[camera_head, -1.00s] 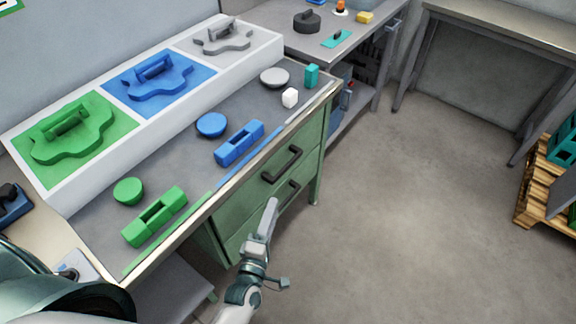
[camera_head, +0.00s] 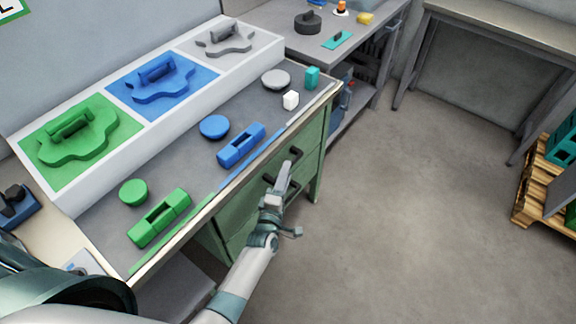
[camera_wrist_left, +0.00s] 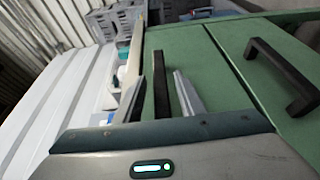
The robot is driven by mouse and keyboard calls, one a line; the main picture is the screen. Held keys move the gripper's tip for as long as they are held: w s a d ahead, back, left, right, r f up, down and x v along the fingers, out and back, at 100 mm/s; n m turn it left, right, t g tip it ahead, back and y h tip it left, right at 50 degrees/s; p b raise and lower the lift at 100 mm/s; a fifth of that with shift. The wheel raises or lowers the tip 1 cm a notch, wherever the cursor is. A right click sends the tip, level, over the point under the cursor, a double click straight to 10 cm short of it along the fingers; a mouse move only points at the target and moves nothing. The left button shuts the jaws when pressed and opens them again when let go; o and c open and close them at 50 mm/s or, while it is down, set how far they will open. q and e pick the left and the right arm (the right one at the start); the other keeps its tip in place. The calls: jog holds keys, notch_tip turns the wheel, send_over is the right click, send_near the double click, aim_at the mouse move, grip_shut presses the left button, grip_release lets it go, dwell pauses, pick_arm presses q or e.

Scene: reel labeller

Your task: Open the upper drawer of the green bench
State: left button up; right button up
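The green bench (camera_head: 312,132) has an upper drawer (camera_head: 238,203) whose front appears shut. Its dark bar handle (camera_head: 296,152) is partly covered by my left gripper (camera_head: 282,178) in the head view. In the left wrist view the upper handle (camera_wrist_left: 161,80) appears between the two spread fingers of my left gripper (camera_wrist_left: 160,98), with gaps visible on both sides. I cannot tell how deep the handle sits between them. The lower drawer's handle (camera_wrist_left: 285,78) is to the right in the wrist view. My right gripper is not in view.
The bench top holds green (camera_head: 160,218) and blue (camera_head: 241,145) blocks, round discs and a white tray (camera_head: 150,138) of coloured panels. A grey table (camera_head: 350,50) stands beyond. A wooden pallet (camera_head: 533,190) is at right. The floor before the drawers is clear.

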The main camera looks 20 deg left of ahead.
pick_arm(q)
jog(key=shift+w, duration=1.55)
grip_shut()
